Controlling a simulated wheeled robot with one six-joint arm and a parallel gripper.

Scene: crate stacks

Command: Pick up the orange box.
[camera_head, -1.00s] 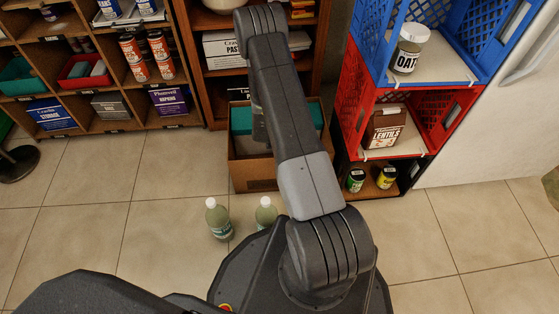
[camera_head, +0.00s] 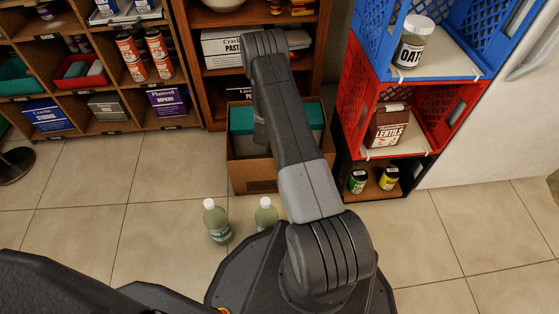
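I cannot clearly make out an orange box. A small yellow-orange item (camera_head: 302,7) on the top shelf of the brown bookcase is cut off by the top edge, and I cannot tell if it is a box. My arm reaches up the middle of the view and bends down at its far end, over the brown cardboard box. My gripper is hidden behind my own arm, so its fingers and anything in them do not show.
The open cardboard box (camera_head: 257,178) holds teal things. Two bottles (camera_head: 216,222) (camera_head: 265,214) stand on the floor near my base. Stacked blue (camera_head: 375,45), red (camera_head: 358,105) and black crates stand right. Cubbies (camera_head: 95,120) line the left. Floor at lower right is clear.

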